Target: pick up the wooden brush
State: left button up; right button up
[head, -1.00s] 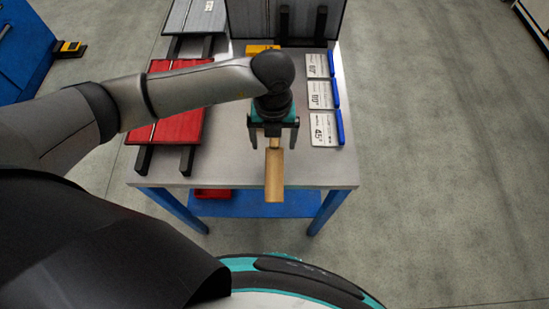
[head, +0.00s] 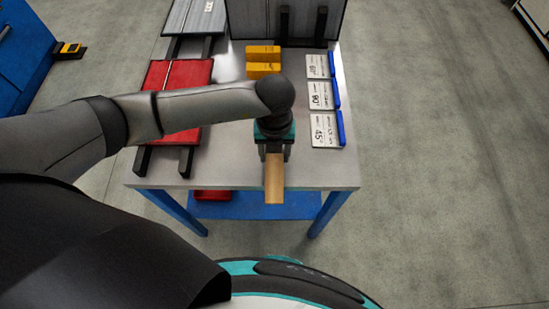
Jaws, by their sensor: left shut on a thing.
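The fingers and my wrist hide the brush's far part. I cannot tell whether the brush rests on the table or is lifted. My right gripper is not in view.
Two yellow blocks (head: 263,70) stand behind my wrist. Labelled cards with blue edges (head: 323,95) lie along the table's right side. A red panel (head: 178,85) lies on dark rails at the left. A large grey panel (head: 285,20) stands at the back. The front right tabletop is clear.

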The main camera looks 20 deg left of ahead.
pick_arm(q)
grip_shut()
jog(key=shift+r, duration=0.1)
